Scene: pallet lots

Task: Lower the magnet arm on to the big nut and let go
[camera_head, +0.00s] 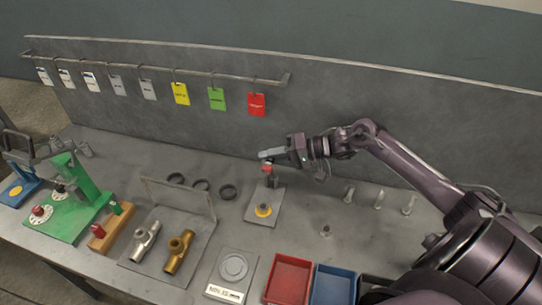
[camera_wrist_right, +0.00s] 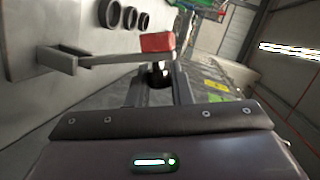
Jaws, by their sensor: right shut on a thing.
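The magnet arm (camera_head: 267,169), with a red end, is over a grey base plate (camera_head: 252,217) near the middle of the bench. In the right wrist view a grey bar with a red block (camera_wrist_right: 157,42) runs above my fingers. My right gripper (camera_head: 268,156) is at the upper part of the magnet arm and is shut on it; in the wrist view its fingers (camera_wrist_right: 160,85) close around a dark knob. My left gripper is not in view.
Black rings (camera_head: 228,192) lie left of the plate. A red bin (camera_head: 289,278) and a blue bin (camera_head: 334,285) stand at the front. A grey tray (camera_head: 150,262) holds two pipe fittings. Small metal parts (camera_head: 379,200) stand to the right. Coloured tags (camera_head: 257,105) hang behind.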

